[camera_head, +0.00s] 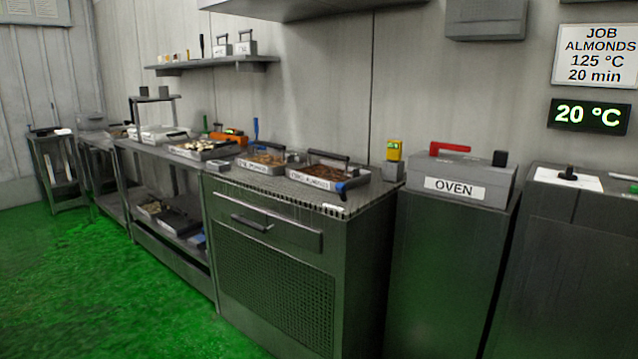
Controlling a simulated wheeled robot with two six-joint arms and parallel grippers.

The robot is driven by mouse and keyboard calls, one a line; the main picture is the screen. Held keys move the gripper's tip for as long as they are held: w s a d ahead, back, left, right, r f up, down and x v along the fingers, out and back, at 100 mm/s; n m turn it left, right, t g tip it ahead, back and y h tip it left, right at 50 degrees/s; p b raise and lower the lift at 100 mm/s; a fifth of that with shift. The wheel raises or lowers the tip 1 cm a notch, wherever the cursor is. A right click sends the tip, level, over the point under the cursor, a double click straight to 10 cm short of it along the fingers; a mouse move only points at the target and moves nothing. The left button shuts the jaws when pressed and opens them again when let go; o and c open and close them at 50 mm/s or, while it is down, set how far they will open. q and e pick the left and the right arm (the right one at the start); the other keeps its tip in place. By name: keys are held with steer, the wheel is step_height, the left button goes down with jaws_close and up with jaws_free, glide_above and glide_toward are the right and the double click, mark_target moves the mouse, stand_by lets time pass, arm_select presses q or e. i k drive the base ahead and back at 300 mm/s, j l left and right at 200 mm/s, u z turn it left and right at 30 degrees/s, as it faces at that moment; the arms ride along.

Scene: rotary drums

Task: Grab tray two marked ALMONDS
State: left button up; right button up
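Two shallow trays with brown contents and dark handles stand side by side on the ribbed top of the dark cabinet. The right tray (310,181) carries a white front label that seems to end in ALMONDS; its number is too small to read surely. The left tray (254,167) also has a white label, which I cannot read clearly. Neither of my grippers shows in the head view.
A blue and black item (352,185) sits at the right tray's corner. A grey box marked OVEN (455,187) with a red handle stands right. A yellow device (393,150) is behind. A bench (185,165) with more trays runs left. The green floor (110,290) in front is clear.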

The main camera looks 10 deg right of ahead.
mark_target(320, 173)
steer(key=i+l+z, duration=0.5)
steer(key=i+l, duration=0.35)
steer(key=l, duration=0.1)
